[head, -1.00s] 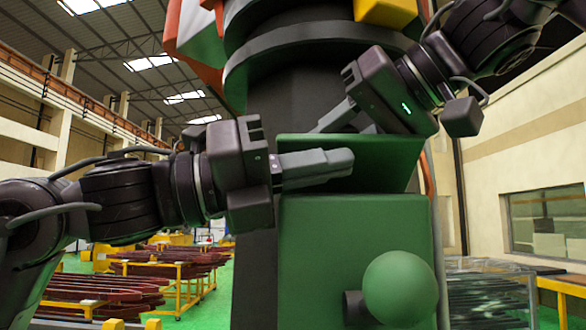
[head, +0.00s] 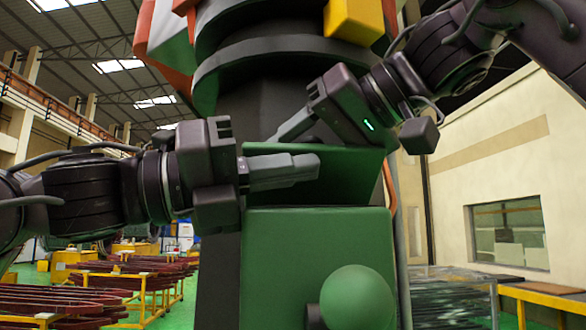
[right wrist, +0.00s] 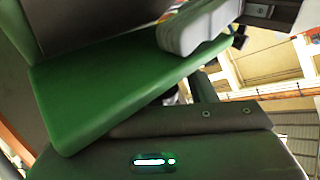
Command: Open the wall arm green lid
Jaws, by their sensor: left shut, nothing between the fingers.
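The green lid (head: 345,170) is a flat panel that stands tilted up above the green box (head: 318,255) in the head view. A dark gap shows between the lid's lower part and the box top. My left gripper (head: 300,168) is shut and empty, its fingers lying in front of the lid's left part. My right gripper (head: 282,137) is at the lid's upper edge, with its fingers pointing down to the left. Its fingertips are hard to make out, so its opening cannot be told. In the right wrist view the green slab (right wrist: 110,90) lies close beside a pale grey finger (right wrist: 195,28).
A green ball (head: 357,298) sticks out from the box front. A dark column (head: 265,95) with a yellow block (head: 353,20) rises behind the lid. Yellow racks with dark red bars (head: 80,295) stand at the lower left. A windowed wall is at the right.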

